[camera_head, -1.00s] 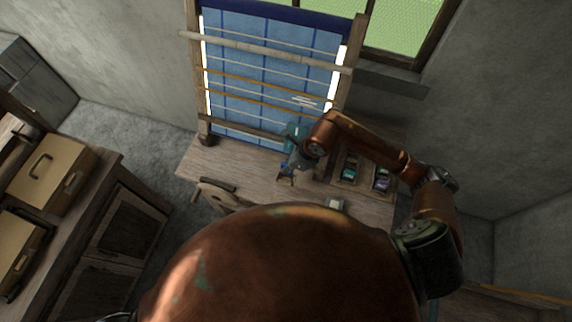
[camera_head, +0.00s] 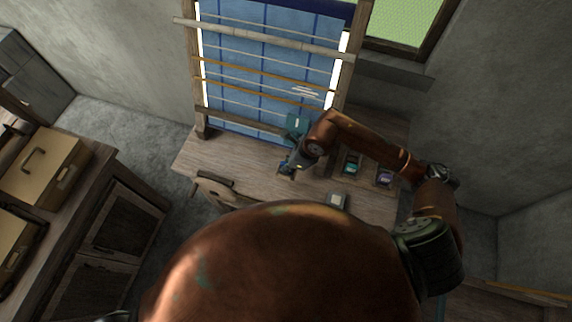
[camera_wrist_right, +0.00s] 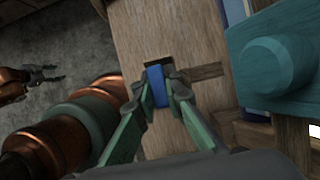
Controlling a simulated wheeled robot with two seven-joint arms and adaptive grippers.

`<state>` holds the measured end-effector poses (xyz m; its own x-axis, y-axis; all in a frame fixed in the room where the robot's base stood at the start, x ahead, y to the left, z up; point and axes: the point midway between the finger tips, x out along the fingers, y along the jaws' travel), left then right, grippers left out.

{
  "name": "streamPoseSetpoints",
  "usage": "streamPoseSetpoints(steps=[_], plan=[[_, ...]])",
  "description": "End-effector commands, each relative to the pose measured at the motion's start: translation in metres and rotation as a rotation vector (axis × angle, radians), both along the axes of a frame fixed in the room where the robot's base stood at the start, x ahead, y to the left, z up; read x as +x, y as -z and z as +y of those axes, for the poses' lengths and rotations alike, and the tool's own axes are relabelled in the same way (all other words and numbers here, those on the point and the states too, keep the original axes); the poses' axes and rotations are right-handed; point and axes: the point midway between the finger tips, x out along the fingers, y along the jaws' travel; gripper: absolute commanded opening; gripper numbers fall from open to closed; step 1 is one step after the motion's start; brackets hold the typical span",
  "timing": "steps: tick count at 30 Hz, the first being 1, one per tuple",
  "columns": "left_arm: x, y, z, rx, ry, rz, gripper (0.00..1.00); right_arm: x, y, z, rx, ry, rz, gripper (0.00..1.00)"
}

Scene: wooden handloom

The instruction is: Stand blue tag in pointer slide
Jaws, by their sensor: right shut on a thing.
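In the right wrist view, my right gripper (camera_wrist_right: 160,92) is shut on the blue tag (camera_wrist_right: 156,80), with one finger on each side. The tag stands at a small dark recess in a wooden surface (camera_wrist_right: 190,48), which I take to be the pointer slide. Whether the tag's lower end is inside is hidden. In the head view, the right gripper (camera_head: 294,161) reaches down to the bench, and the tag is a small blue patch below it. My left gripper (camera_wrist_right: 46,75) shows small at the left of the wrist view, fingers apart and empty.
A teal block with a round knob (camera_wrist_right: 282,68) stands close right of the gripper. In the head view, the loom (camera_head: 265,70) rises behind the bench (camera_head: 240,163).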

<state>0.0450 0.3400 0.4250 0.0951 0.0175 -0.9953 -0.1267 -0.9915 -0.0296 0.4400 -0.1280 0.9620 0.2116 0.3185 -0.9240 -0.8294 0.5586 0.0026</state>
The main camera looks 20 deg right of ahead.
Motion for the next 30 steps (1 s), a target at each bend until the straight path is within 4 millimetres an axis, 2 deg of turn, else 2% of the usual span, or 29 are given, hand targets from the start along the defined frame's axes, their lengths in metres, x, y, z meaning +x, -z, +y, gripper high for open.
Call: streamPoseSetpoints(steps=[2, 3, 12, 19, 23, 30], plan=[[0.000, 0.000, 0.000, 0.000, 0.000, -0.001, 0.44, 0.000, 0.000, 0.000, 0.000, 0.000, 0.000, 0.00], [0.000, 0.000, 0.000, 0.000, 0.000, -0.001, 0.44, 0.000, 0.000, 0.000, 0.000, 0.000, 0.000, 0.11], [0.001, 0.000, 0.000, 0.000, 0.000, -0.001, 0.44, 0.000, 0.000, 0.000, 0.000, 0.000, 0.000, 0.30], [0.000, 0.000, 0.002, 0.002, 0.001, 0.000, 0.44, 0.000, 0.000, 0.000, 0.000, 0.000, 0.000, 0.30], [-0.001, 0.000, 0.003, 0.002, 0.000, 0.001, 0.44, -0.001, -0.007, -0.003, 0.000, 0.001, -0.002, 0.30], [0.000, 0.000, 0.001, 0.001, 0.000, 0.000, 0.44, -0.009, -0.048, -0.017, -0.002, 0.001, -0.005, 0.30]])
